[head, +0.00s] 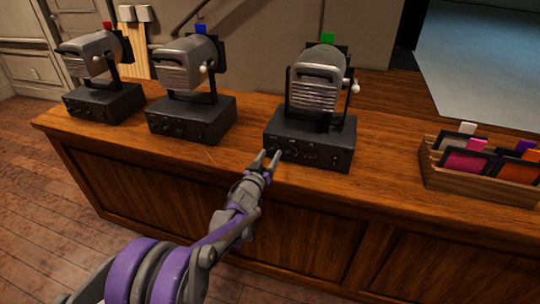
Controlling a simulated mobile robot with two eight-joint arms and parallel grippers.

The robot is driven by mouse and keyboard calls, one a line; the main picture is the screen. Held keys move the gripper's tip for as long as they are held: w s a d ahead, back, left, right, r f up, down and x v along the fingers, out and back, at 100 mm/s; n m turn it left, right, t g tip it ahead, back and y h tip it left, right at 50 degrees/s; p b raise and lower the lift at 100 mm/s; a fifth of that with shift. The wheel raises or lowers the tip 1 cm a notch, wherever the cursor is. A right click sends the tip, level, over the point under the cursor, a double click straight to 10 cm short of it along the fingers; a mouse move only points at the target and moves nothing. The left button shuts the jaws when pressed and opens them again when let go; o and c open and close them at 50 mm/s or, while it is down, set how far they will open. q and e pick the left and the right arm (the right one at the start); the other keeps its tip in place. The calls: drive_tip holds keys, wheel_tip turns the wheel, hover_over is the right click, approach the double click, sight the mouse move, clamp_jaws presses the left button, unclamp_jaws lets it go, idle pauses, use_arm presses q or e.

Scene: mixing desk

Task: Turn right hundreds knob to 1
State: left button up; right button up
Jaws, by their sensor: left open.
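The right device is a black box (340,138) with a grey lamp-like head (318,88) and a green tab (327,38) on top. Several small dark knobs (310,153) sit in a row on its front face. Their markings are too small to read, so I cannot tell which is the hundreds knob or its setting. My left gripper (267,158) is open at the left end of that front face, its fingers pointing at the leftmost knob area. I cannot tell whether it touches a knob. My right gripper is not in view.
Two similar devices stand to the left, one with a blue tab (200,28) and one with a red tab (107,25). A wooden rack (485,190) of coloured cards stands at the right. The wooden desk top (390,150) is clear between rack and right device.

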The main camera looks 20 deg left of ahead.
use_arm(q)
drive_tip(key=shift+w, duration=0.4)
clamp_jaws()
drive_tip(key=shift+m, duration=0.3)
drive_tip(key=shift+d+m, duration=0.1)
drive_tip(key=shift+m, duration=2.4)
unclamp_jaws()
